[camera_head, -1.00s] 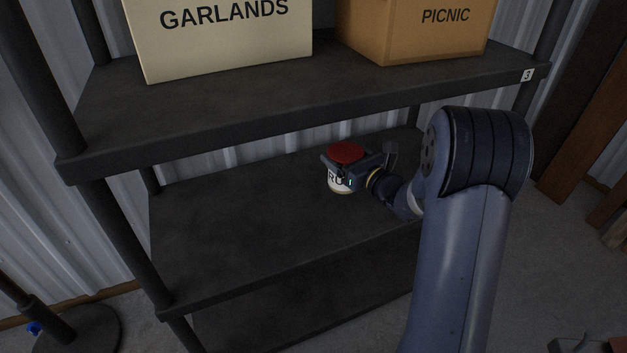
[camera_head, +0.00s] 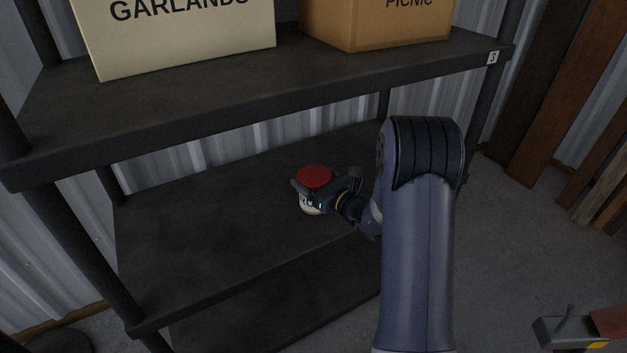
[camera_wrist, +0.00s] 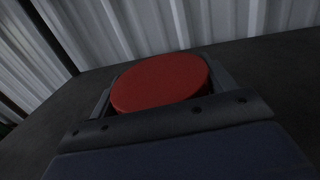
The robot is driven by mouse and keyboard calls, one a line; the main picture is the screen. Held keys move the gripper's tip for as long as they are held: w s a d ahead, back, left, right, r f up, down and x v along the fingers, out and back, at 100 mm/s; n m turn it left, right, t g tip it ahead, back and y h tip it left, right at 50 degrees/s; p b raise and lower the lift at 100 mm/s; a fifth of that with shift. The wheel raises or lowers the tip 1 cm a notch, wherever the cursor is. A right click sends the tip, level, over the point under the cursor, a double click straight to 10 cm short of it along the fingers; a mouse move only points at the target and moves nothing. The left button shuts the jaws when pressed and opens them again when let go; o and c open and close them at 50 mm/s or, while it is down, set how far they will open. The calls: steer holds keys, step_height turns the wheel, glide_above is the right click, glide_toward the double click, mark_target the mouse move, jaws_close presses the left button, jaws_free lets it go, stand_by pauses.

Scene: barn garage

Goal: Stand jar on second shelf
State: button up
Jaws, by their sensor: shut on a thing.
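The jar (camera_head: 309,209) has a red lid and a pale label with dark lettering, mostly hidden by my gripper. My gripper (camera_head: 308,188) is shut on the jar, with its fingers around the jar just below the lid. The jar looks upright, over the dark shelf (camera_head: 200,235) below the one marked 3. I cannot tell whether its base touches that shelf. In the wrist view the red lid (camera_wrist: 160,82) sits between the two fingers, with the shelf surface around it and the body of the jar hidden.
The shelf marked 3 (camera_head: 180,108) overhangs from above and holds a GARLANDS box (camera_head: 180,40) and a PICNIC box (camera_head: 380,25). A lower shelf (camera_head: 270,310) lies beneath. The shelf around the jar is bare. Wooden planks (camera_head: 545,95) lean at the right.

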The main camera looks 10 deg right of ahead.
steer(key=shift+f, duration=0.15)
steer(key=o, duration=1.1)
steer(key=shift+s+d+r, duration=0.1)
steer(key=shift+r, duration=0.15)
steer(key=p+v, duration=0.2)
steer(key=v, duration=0.9)
steer(key=shift+s+d, duration=0.15)
steer(key=shift+s, duration=0.2)
